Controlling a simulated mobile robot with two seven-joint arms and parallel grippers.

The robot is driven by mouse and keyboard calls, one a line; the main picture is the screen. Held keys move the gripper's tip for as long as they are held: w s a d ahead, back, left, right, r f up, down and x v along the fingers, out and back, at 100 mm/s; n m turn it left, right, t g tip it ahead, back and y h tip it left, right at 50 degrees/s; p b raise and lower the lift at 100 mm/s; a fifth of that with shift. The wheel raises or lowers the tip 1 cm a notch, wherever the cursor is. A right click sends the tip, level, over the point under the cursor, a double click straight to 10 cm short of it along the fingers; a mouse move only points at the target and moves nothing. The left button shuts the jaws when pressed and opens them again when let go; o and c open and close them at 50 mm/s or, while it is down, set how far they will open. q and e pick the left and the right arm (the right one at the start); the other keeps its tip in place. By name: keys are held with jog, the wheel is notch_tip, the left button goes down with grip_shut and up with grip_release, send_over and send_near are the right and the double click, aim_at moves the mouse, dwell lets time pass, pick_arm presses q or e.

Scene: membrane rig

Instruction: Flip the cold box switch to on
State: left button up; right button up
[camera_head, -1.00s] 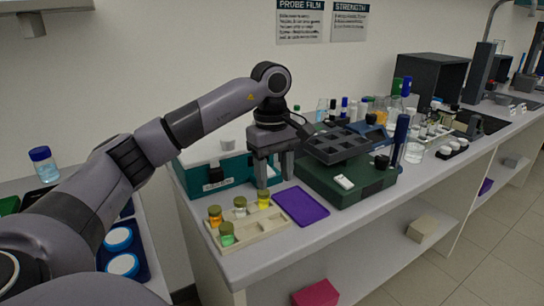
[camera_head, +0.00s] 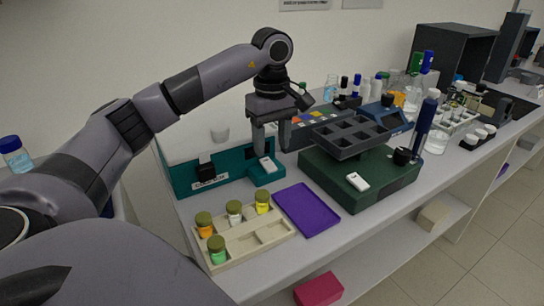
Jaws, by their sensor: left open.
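The teal cold box (camera_head: 182,177) stands at the back left of the bench, with a dark latch and a small label on its front; the label is too small to read surely. A low teal block at its right end carries a white rocker switch (camera_head: 267,164). I cannot tell which way the switch is set. My left gripper (camera_head: 271,150) points down with its fingers apart and empty, just above and behind the switch in the picture. I cannot tell whether a finger touches it. My right gripper is not in view.
A dark green machine (camera_head: 390,190) with a grey well tray (camera_head: 348,137) and its own white switch (camera_head: 357,181) stands to the right. A purple mat (camera_head: 306,210) and a beige rack (camera_head: 268,240) with several capped vials lie in front.

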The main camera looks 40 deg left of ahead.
aim_at(272, 168)
pick_arm(q)
jog(key=shift+f, duration=2.65)
grip_shut()
jog(key=shift+a+r+h+p, duration=0.2)
jog(key=shift+h+p, duration=0.35)
jog(key=shift+h, duration=0.05)
jog(key=shift+w+a+g+h, duration=0.2)
jog(key=shift+g+h, duration=0.3)
jog(key=shift+h, duration=0.5)
jog(key=shift+s, duration=0.1)
grip_release()
jog(key=shift+v, duration=3.6)
